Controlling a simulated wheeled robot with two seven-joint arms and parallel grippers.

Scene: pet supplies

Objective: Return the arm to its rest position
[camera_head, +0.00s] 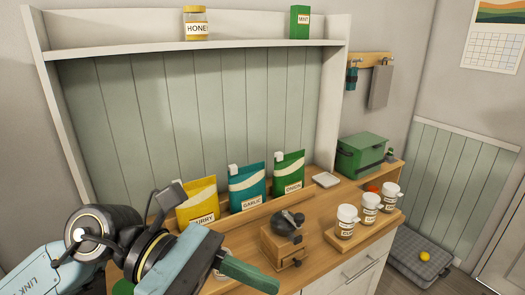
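My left arm comes in from the lower left and reaches over the near-left part of the wooden counter (215,289). Its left gripper (250,274) points to the lower right, in front of the spice bags and left of a coffee grinder (282,240). A dark green finger shows, but the gap between the fingers is hidden from this angle. I see nothing clearly held. My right gripper is not in view.
Curry (198,203), garlic (247,187) and onion (289,174) bags stand behind the gripper. Labelled white jars (370,208) stand on the right. A green box (362,155) is at the back right. A shelf (240,46) holds honey (195,24) and mint (300,22).

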